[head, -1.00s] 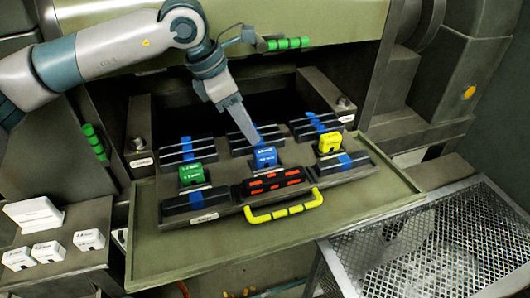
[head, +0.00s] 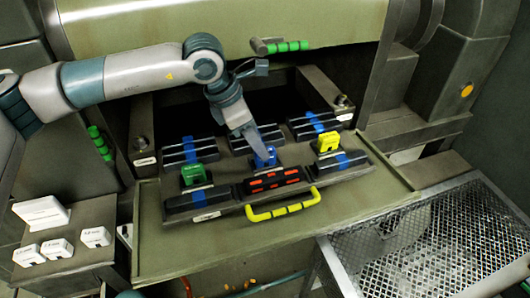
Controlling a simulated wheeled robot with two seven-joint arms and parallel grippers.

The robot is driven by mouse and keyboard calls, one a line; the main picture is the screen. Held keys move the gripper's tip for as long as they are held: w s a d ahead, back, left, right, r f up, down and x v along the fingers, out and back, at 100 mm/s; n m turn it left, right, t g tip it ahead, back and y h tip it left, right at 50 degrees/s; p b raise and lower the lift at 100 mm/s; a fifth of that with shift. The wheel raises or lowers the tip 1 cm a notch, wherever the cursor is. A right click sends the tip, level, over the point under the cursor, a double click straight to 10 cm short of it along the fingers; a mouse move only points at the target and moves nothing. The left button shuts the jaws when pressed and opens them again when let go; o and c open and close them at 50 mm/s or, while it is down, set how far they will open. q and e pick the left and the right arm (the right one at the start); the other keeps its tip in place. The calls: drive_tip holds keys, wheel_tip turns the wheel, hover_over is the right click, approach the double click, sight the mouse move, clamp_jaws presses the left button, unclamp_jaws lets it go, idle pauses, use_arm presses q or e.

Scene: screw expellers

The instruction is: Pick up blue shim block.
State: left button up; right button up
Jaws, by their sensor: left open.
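The blue shim block (head: 271,153) stands upright in the middle of the dark fixture, between the green block (head: 194,174) and the yellow block (head: 327,142). My left gripper (head: 261,148) reaches down from above, with its fingertips at the blue block, and covers part of it. The jaws are open. The fingers overlap the block in the picture, and I cannot tell whether they touch it. My right gripper is not in view.
The fixture has dark bars with blue bands, a red-marked black bar (head: 273,180) and a yellow handle (head: 283,206) in front. White blocks (head: 56,249) sit on a ledge at left. A metal mesh basket (head: 440,240) is at lower right. The green tray's front is clear.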

use_arm(q)
drive_tip(key=shift+p+x, duration=0.65)
drive_tip(key=shift+x, duration=0.95)
drive_tip(key=shift+s, duration=0.1)
clamp_jaws()
